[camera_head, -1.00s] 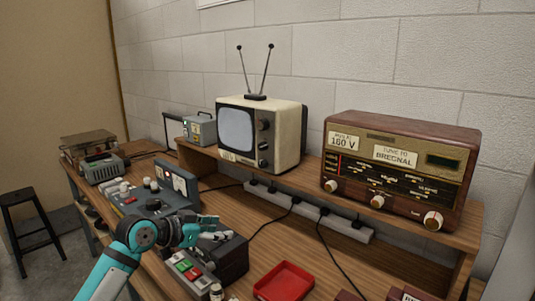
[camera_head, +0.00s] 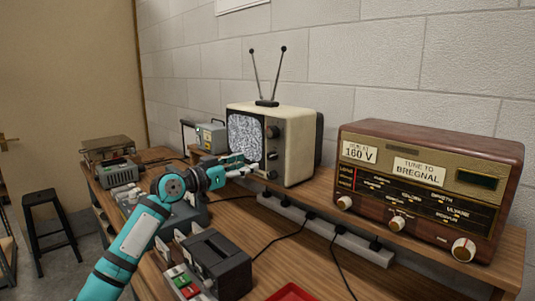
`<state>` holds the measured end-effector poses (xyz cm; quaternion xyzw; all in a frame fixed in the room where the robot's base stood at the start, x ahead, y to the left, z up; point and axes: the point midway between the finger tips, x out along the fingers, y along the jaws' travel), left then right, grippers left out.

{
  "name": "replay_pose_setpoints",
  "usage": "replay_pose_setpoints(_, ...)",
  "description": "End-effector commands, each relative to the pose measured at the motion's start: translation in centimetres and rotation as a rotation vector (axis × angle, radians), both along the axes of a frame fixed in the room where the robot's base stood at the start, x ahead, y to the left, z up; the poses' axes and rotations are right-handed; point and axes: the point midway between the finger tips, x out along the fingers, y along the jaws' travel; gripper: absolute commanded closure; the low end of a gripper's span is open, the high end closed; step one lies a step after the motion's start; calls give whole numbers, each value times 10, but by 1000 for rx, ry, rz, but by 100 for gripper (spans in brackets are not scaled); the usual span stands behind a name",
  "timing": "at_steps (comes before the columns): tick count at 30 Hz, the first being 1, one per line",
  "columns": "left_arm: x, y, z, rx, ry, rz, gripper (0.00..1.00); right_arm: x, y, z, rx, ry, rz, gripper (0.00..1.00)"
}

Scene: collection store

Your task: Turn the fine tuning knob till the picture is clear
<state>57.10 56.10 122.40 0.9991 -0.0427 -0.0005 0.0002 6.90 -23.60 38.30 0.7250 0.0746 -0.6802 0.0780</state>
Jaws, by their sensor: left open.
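A cream television (camera_head: 300,148) with two antennas stands on the raised shelf. Its screen (camera_head: 244,134) is lit and full of grey static. Dark knobs sit in a column to the right of the screen: an upper knob (camera_head: 271,131), a middle one (camera_head: 272,155) and a lower one (camera_head: 271,175). Which is the fine tuning knob cannot be read. My left gripper (camera_head: 250,164) is open, in front of the lower part of the television, with its fingertips close to the lower knobs. I cannot tell whether it touches any. It hides the screen's lower edge. My right gripper is out of view.
A wooden radio (camera_head: 430,185) stands on the shelf to the right. A power strip (camera_head: 325,228) with cables lies below. A dark box with coloured buttons (camera_head: 215,264) and a red tray (camera_head: 291,292) are on the bench. A stool (camera_head: 48,230) stands left.

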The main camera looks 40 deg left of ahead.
Motion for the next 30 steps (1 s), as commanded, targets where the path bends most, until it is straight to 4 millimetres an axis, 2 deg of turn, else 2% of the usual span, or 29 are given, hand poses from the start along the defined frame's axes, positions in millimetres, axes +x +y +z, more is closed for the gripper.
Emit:
replay_pose_setpoints(1,11,0,6,-3,-3,1,51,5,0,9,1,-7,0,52)
replay_pose_setpoints(7,51,-3,6,-4,-4,1,51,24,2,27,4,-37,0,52)
replay_pose_setpoints(13,77,-6,2,-3,-2,1,51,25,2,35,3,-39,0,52)
replay_pose_setpoints(18,87,-7,1,0,0,1,51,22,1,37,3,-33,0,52)
replay_pose_setpoints(26,87,-8,-1,1,1,0,51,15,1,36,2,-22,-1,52)
replay_pose_setpoints(30,87,-8,-1,1,1,0,68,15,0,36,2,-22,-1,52)
